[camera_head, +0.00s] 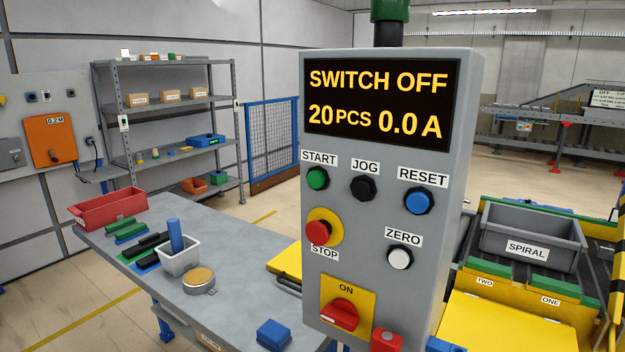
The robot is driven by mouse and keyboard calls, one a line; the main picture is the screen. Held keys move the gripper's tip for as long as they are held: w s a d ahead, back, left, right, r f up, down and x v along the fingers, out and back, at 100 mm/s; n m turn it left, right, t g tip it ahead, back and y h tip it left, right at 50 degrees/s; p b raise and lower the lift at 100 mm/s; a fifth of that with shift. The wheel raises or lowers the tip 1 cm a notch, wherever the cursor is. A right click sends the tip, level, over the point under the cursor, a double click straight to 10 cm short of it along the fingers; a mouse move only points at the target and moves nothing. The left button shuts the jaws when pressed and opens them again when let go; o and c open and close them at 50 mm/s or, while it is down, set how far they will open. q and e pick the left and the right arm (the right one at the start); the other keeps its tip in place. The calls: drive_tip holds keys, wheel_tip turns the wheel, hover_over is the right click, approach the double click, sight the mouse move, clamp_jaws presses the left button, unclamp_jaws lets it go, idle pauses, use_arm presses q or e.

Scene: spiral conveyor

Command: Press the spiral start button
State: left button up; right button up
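A grey control box (385,290) stands upright in the centre. Its green start button (317,178) is at the upper left under the label START. The display (378,103) above reads "SWITCH OFF", "20 PCS" and "0.0 A". A red rotary switch (341,315) sits low on a yellow plate labelled ON; its handle looks turned away from upright. A grey crate labelled SPIRAL (525,250) stands right of the box. Neither of my grippers shows in this view.
Beside the start button are black JOG (363,187) and blue RESET (418,201) buttons. Below are a red STOP button (318,233) and white ZERO button (400,257). A grey workbench (235,240) with a red bin (108,210) is at left. A shelf (165,103) stands behind.

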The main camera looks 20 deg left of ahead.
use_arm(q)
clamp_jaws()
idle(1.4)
